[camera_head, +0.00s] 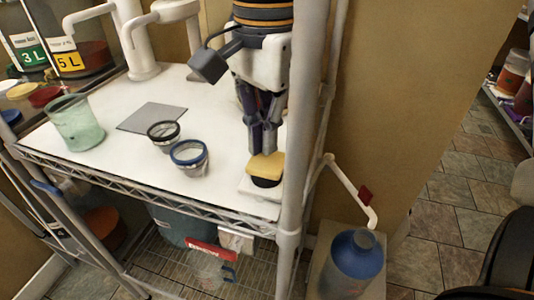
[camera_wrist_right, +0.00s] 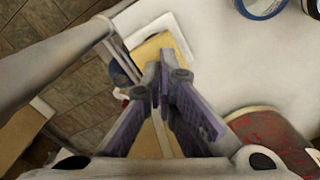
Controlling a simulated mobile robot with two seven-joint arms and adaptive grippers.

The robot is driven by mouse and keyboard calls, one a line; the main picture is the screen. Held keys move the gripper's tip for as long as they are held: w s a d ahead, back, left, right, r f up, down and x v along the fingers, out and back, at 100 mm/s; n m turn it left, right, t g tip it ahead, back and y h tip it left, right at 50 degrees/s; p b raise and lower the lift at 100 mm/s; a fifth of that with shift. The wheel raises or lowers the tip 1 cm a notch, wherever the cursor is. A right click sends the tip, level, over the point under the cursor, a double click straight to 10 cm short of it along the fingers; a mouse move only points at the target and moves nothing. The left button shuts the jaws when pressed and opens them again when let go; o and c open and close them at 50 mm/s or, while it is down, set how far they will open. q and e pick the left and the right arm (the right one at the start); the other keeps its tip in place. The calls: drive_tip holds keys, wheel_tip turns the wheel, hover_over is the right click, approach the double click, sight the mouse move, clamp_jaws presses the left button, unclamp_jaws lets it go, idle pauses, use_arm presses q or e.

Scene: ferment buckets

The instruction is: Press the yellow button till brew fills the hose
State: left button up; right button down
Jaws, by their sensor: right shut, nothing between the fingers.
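The yellow button (camera_head: 265,163) is a pad on a dark round body, set on a white base at the shelf's front right corner. My right gripper (camera_head: 262,150) is shut and empty, pointing down with its tips right at the button's back edge in the head view. I cannot tell whether they touch it. In the right wrist view, the shut fingertips (camera_wrist_right: 160,85) partly cover the yellow button (camera_wrist_right: 158,48). A white tube (camera_head: 350,187) with a red clip, perhaps the hose, slopes down toward a blue jug (camera_head: 355,257). No brew shows in it. My left gripper is not in view.
A metal post (camera_head: 302,120) stands close right of my right gripper. Two small strainer-like cups (camera_head: 189,159) (camera_head: 163,135), a grey mat (camera_head: 151,117) and a green glass jar (camera_head: 75,122) stand on the white shelf top (camera_head: 120,160). Labelled vessels (camera_head: 85,58) stand at the back left.

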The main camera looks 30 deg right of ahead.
sight(267, 159)
idle(0.5)
drive_tip(key=shift+r, duration=0.1)
idle(1.6)
drive_tip(key=shift+f, duration=1.8)
drive_tip(key=shift+r, duration=1.8)
wheel_tip(267, 159, up, 5)
